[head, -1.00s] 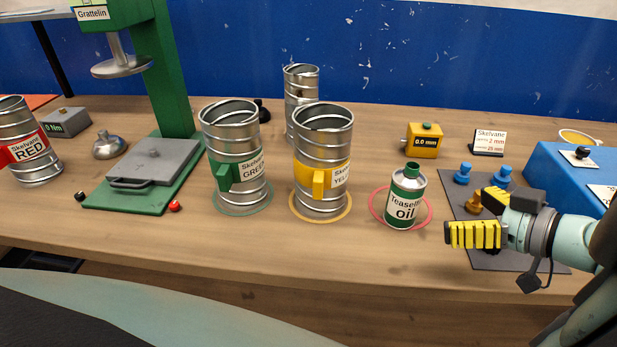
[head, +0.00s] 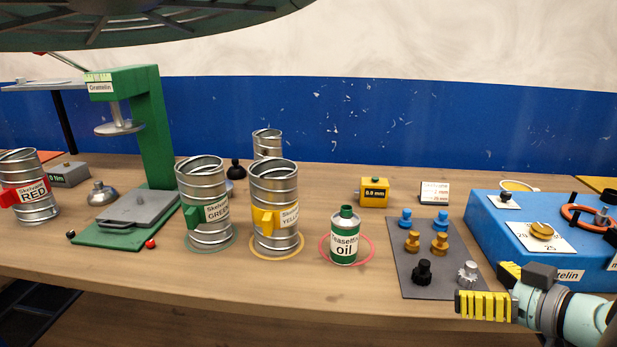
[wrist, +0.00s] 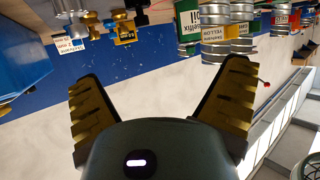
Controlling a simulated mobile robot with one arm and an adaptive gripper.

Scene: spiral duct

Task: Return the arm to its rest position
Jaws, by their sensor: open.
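My gripper (head: 490,290) is at the right front edge of the bench in the head view, its yellow ribbed fingers pointing left. In the wrist view my gripper (wrist: 165,100) shows two fingers spread wide apart with nothing between them. It is apart from the oil can and from the grey mat with knobs. My arm's wrist runs off the right edge of the head view.
Nearest are the blue box (head: 550,245), the grey mat (head: 415,285) with several knobs and the green oil can (head: 344,247). The yellow (head: 273,225) and green (head: 205,215) duct cans stand further left. The bench front between is clear.

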